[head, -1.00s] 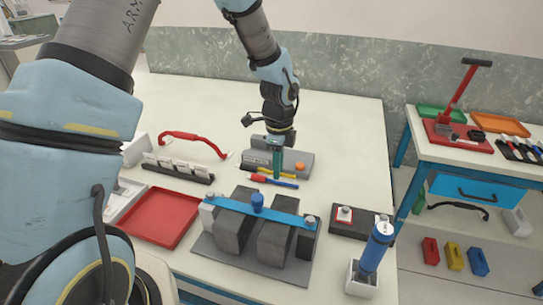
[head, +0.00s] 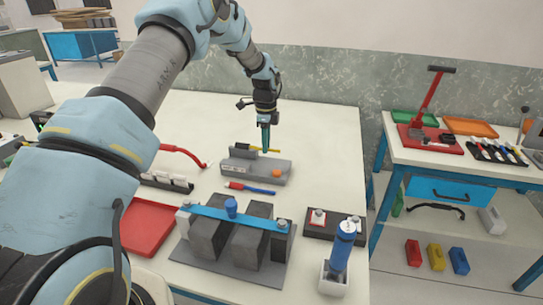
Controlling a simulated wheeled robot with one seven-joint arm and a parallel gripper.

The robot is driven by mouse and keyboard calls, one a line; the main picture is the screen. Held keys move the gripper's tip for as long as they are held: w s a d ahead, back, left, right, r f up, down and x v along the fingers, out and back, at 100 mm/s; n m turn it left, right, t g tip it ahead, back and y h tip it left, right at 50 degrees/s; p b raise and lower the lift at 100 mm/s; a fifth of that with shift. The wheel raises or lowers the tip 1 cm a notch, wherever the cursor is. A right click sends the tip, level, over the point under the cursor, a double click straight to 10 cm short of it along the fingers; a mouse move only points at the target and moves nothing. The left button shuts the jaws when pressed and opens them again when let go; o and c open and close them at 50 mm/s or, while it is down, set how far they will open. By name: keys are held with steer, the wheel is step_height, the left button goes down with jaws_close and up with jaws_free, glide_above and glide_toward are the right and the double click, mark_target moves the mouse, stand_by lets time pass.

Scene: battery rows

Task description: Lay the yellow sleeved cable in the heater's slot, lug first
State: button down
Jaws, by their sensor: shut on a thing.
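The yellow sleeved cable (head: 274,150) is in my gripper (head: 266,149), which is shut on it near its middle. The cable lies roughly level, running left to right, and appears to be above the back of the heater. The heater (head: 262,169) is a low grey block with an orange knob (head: 276,173) on its right part and a dark raised part at its left. I cannot make out the slot, which end of the cable has the lug, or whether the cable touches the heater.
A red and blue cable (head: 251,189) lies in front of the heater. Nearer stand dark battery blocks (head: 208,239) under a blue strap (head: 250,216). A red tray (head: 149,226) is at left, a blue bottle (head: 341,250) at right. The table right of the heater is clear.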

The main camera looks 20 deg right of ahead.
mark_target(267, 166)
steer(key=shift+w+d, duration=0.25)
steer(key=shift+w, duration=0.15)
steer(key=shift+f, duration=0.15)
steer(key=shift+f+b, duration=1.95)
steer(key=shift+f, duration=1.25)
steer(key=c, duration=0.7)
jaws_free()
steer(key=shift+r, duration=0.15)
